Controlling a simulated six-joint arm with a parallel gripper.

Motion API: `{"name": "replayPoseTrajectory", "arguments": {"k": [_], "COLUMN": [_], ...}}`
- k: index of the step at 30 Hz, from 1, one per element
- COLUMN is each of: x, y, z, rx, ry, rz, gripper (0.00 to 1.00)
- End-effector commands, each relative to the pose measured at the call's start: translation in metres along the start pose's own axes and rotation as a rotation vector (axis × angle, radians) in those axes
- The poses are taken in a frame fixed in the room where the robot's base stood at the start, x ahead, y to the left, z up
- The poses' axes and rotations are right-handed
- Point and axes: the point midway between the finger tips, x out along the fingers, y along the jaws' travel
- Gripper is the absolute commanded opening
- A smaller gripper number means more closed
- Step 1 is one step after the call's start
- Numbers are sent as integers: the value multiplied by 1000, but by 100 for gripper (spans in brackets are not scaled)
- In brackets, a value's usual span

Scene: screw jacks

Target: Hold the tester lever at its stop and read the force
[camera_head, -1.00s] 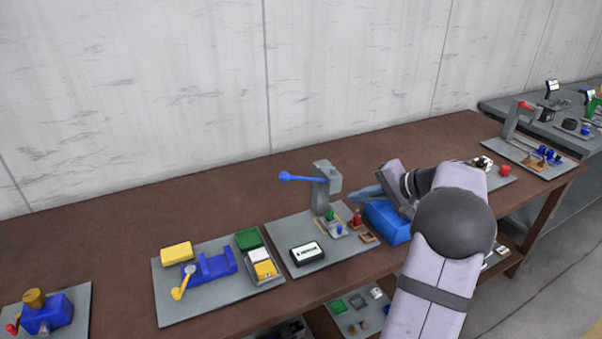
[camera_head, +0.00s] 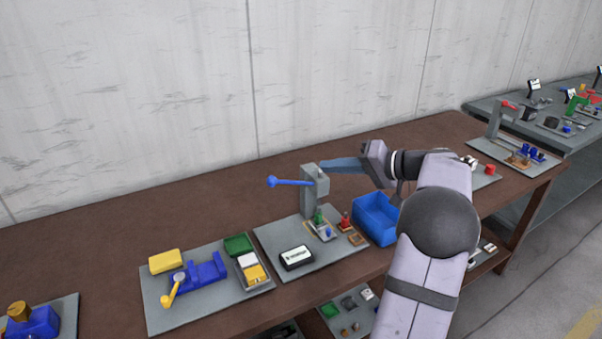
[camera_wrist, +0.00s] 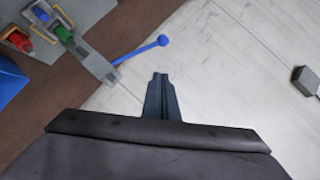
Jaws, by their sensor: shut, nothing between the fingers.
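The tester is a grey upright press (camera_head: 311,192) on a grey plate in the middle of the bench. Its blue lever (camera_head: 288,182) sticks out to the left and ends in a round knob. In the wrist view the lever (camera_wrist: 141,53) runs up and right from the grey press head (camera_wrist: 98,66). My gripper (camera_head: 324,165) is shut and empty, raised by the top right of the press. In the wrist view its closed fingers (camera_wrist: 160,78) show below the knob, apart from the lever. A black-framed display (camera_head: 297,257) stands on the plate; its text is too small to read.
A blue bin (camera_head: 376,217) stands right of the tester. Small green, red and blue parts sit at the press foot. A plate with a blue fixture (camera_head: 197,272) and yellow handle lies to the left. The wall is behind.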

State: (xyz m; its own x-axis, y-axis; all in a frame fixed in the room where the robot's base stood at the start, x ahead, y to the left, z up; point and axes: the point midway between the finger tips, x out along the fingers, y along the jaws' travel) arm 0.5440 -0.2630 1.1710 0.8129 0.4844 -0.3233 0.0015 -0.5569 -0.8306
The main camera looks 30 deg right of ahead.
Motion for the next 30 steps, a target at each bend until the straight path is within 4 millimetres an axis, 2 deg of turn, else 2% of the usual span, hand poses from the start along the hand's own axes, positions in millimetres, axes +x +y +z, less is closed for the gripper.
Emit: {"name": "replayPoseTrajectory", "arguments": {"k": [8, 21, 30], "x": [25, 102, 123], "y": [-2, -3, -2], "z": [0, 0, 24], "rx": [3, 3, 3], "ry": [-4, -5, -1], "rz": [-1, 0, 0], "gripper": [0, 0, 0]}}
